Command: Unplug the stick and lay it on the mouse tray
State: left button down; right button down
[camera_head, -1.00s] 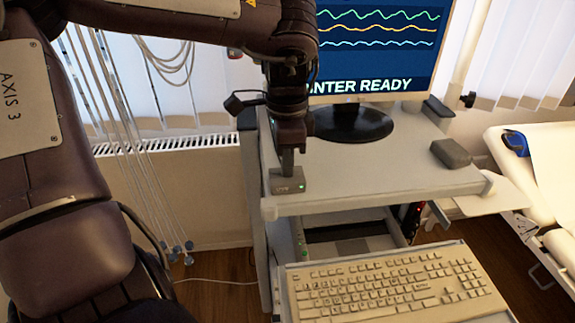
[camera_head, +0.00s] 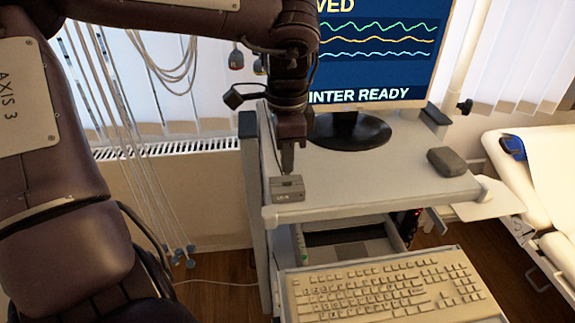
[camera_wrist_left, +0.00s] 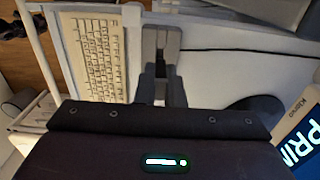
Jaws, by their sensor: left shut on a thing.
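My left gripper (camera_head: 287,168) points down, right over a small grey box (camera_head: 288,191) at the front left corner of the cart's top shelf. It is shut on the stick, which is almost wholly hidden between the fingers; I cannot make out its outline. The box's green light does not show lit. In the left wrist view the gripper fingers (camera_wrist_left: 161,78) are close together, with the grey box (camera_wrist_left: 161,40) beyond them. The pale mouse tray (camera_head: 500,203) juts out at the right of the cart, bare. My right gripper is in neither view.
A monitor (camera_head: 385,50) stands at the back of the shelf. A dark grey block (camera_head: 447,162) lies at the shelf's right. A keyboard (camera_head: 390,288) sits on a lower pull-out. Cables hang at the left. The shelf's middle is clear.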

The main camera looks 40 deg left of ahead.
pick_arm(q)
jog(key=shift+r+p, duration=0.8)
jog(key=shift+r, duration=0.45)
jog(key=shift+f, duration=0.1)
